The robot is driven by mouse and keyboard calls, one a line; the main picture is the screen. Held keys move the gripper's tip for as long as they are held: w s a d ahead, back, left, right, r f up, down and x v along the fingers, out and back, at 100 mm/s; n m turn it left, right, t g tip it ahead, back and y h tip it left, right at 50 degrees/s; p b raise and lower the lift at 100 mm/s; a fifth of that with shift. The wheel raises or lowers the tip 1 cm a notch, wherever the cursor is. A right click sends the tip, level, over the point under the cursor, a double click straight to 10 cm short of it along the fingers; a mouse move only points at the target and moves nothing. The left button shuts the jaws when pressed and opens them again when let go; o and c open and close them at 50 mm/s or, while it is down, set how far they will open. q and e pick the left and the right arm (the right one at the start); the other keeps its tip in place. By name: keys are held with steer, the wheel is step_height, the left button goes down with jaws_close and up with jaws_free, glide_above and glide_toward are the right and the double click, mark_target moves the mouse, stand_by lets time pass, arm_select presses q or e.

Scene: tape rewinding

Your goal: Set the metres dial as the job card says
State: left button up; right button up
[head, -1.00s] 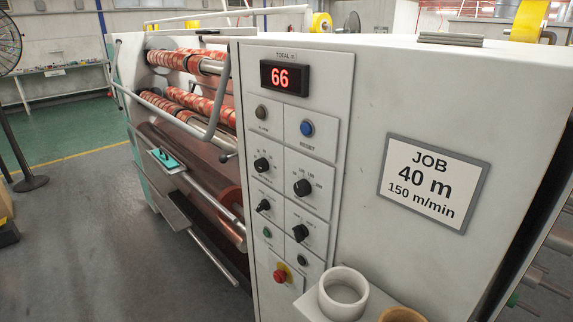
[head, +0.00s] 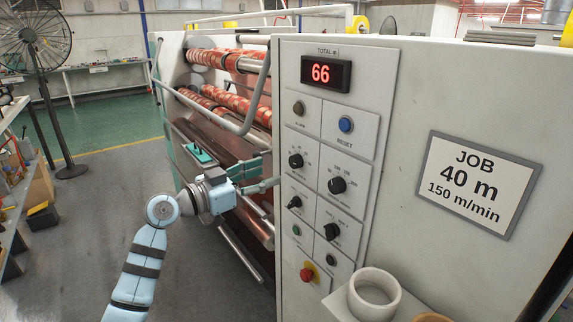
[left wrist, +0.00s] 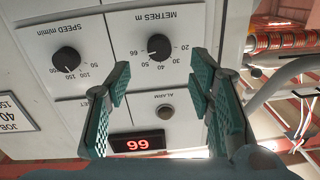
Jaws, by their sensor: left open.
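The metres dial (head: 296,160) is a black knob on the white panel. It also shows in the left wrist view (left wrist: 158,46), upside down, with numbers around it; its exact setting is too small to read surely. The job card (head: 478,185) says 40 m and 150 m/min. The red display (head: 326,75) reads 66. My left gripper (head: 272,172) is open and empty, just left of the metres dial in the head view. In the left wrist view its teal fingers (left wrist: 161,72) stand apart on either side of the dial. My right gripper is not in view.
The speed dial (head: 337,185) is right of the metres dial, with the blue reset button (head: 346,125) above it. A red stop button (head: 307,274) is lower on the panel. A bent rail (head: 257,95) and film rolls (head: 212,62) are to the left.

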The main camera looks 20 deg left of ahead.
mark_target(292, 165)
arm_select(q)
steer(key=x, duration=0.7)
steer(key=shift+w+d, duration=0.25)
steer(key=shift+w, duration=0.05)
steer(key=shift+c, duration=0.4)
jaws_close()
